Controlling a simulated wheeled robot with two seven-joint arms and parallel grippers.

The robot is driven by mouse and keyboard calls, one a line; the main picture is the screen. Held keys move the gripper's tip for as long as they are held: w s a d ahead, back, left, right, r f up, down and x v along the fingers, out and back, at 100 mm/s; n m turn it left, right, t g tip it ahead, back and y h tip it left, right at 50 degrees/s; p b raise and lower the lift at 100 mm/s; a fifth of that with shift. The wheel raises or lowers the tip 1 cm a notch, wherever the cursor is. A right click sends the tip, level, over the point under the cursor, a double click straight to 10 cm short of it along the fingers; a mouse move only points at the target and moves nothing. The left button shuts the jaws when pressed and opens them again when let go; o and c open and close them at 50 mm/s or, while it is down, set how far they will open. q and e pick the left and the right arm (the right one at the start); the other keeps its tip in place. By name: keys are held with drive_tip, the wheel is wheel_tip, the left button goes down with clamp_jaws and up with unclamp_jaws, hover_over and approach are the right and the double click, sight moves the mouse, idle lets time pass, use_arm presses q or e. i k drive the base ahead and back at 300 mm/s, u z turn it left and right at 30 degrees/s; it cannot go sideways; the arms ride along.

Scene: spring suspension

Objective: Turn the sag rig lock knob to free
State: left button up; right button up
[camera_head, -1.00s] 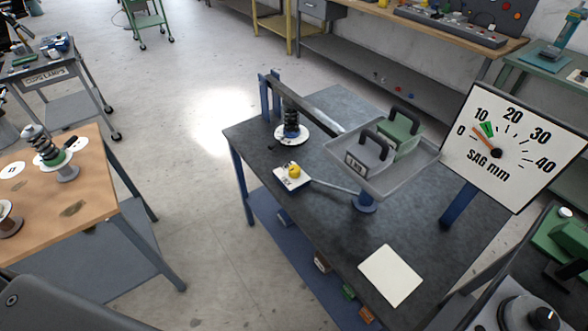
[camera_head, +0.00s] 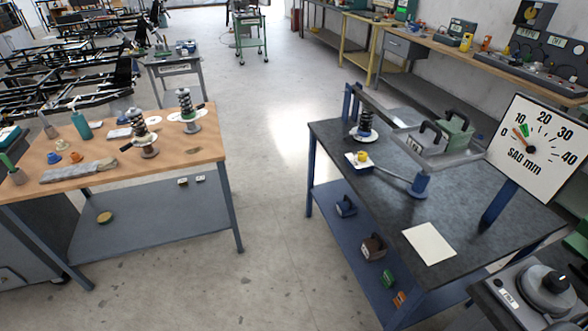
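The sag rig stands on a dark-topped blue table (camera_head: 462,216) at the right. A small yellow knob (camera_head: 361,156), which looks like its lock knob, sits on a white plate at the table's left edge. Its turned position is too small to read. A black coil spring (camera_head: 366,122) stands behind it on a white disc. The rig's grey tray (camera_head: 470,158) carries a grey weight (camera_head: 419,143) and a green weight (camera_head: 455,132). The SAG mm dial (camera_head: 545,148) has an orange pointer at the low end, near a green mark. Neither of my grippers is in view.
A wooden-topped table (camera_head: 107,158) at the left holds spring assemblies, cups and a bottle. A white sheet (camera_head: 429,243) lies on the rig table. A grey device with a black knob (camera_head: 555,283) is at the lower right. Open floor (camera_head: 262,220) lies between the tables.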

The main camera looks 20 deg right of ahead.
sight(362, 156)
drive_tip(key=u, duration=0.25)
drive_tip(key=i, duration=1.15)
drive_tip(key=z, duration=0.55)
